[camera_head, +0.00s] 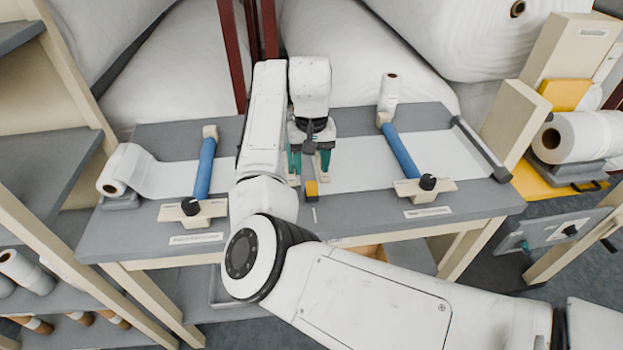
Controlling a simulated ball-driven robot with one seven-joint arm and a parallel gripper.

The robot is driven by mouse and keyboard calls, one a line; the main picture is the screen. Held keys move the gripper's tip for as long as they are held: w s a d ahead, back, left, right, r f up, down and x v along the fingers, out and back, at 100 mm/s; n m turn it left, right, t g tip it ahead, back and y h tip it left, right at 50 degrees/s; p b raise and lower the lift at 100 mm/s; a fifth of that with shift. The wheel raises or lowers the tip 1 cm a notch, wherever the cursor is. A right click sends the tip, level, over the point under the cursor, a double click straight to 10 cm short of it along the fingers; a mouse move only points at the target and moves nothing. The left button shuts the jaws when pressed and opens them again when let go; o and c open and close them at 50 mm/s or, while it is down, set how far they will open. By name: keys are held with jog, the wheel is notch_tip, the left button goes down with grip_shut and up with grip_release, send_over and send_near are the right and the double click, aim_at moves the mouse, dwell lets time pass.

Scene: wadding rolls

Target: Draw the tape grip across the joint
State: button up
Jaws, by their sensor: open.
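My gripper (311,168) points down over the middle of the table, its two green-lined fingers apart with a gap between them. A small yellow block with a dark side (311,189), which looks like the tape grip, sits just in front of the fingers; I cannot tell whether they touch it. A white sheet (170,178) runs from the left roll toward the middle, and another white sheet (370,163) lies to the right. The joint between them is not clearly visible; my arm and gripper cover much of that area.
Blue rollers (205,170) and (400,150) on cream mounts with black knobs cross the sheets. A white roll (122,172) sits at the table's left end, a small roll (389,92) stands at the back. Shelving (45,165) borders the left. The table's front strip is mostly clear.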

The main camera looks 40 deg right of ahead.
aim_at(351, 228)
notch_tip(351, 228, up, 3)
jog(key=shift+r, duration=0.15)
jog(key=shift+d, duration=0.1)
dwell(0.5)
